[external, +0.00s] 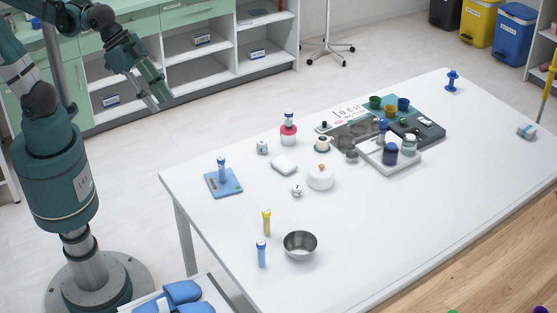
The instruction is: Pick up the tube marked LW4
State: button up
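Several tubes stand on the white table (345,238); their markings are too small to read, so I cannot tell which is LW4. A blue tube (261,254) and a yellow tube (266,222) stand near the front left. Another blue tube (222,170) stands on a blue pad (232,187). A white-capped tube (289,119) stands in a pink holder (288,131), and one more blue tube (382,130) is at the grey device. My gripper (160,103) is raised at the upper left, away from all tubes. Its fingers look apart and empty.
A steel bowl (300,244) stands beside the front tubes. A white lidded pot (320,178), a white block (284,164) and small jars sit mid-table. Several coloured cups and dark jars crowd the grey device (428,131). The table's right front is clear.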

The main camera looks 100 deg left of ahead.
jog(key=w+d+f+m+g+h, duration=0.15)
jog(key=w+d, duration=0.35)
jog(key=w, duration=0.6)
jog(key=m+g+b, duration=0.1)
jog(key=m+b, duration=0.1)
jog(key=m, duration=0.2)
send_near(261, 242)
jog(key=s+a+r, duration=0.4)
jog(key=a, duration=0.1)
jog(key=w+d+f, duration=0.2)
jog(key=f, duration=0.1)
jog(key=w+d+f+m+h, duration=0.1)
jog(key=w+d+f, duration=0.1)
jog(key=f, duration=0.2)
jog(key=w+d+f+m+g, duration=0.1)
jog(key=w+d+f, duration=0.1)
jog(key=f, duration=0.1)
jog(key=shift+w+f+b, duration=0.35)
jog(key=shift+w+f, duration=0.05)
jog(key=shift+w+d+f, duration=0.15)
jog(key=shift+f, duration=0.3)
jog(key=shift+x, duration=1.3)
